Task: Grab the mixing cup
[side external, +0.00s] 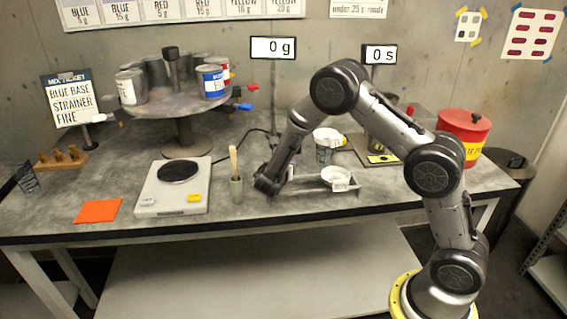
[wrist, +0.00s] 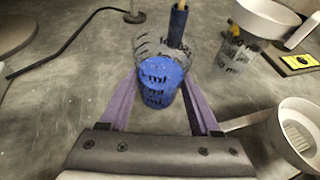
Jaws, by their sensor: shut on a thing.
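The mixing cup (wrist: 160,88) is a clear cup with dark ml marks and a blue lower part. In the wrist view it stands between the two purple fingers of my gripper (wrist: 160,76), which are shut on its sides. In the side view my gripper (side external: 266,187) is low at the tabletop, right of the scale, and the held cup is hidden or too small to make out there.
Left of my gripper are a stick holder (side external: 237,189) and a scale (side external: 174,200). To the right are a strainer on a rack (side external: 337,176) and another marked cup (side external: 324,156), also in the wrist view (wrist: 238,52). A turntable with cans (side external: 184,140) stands behind left.

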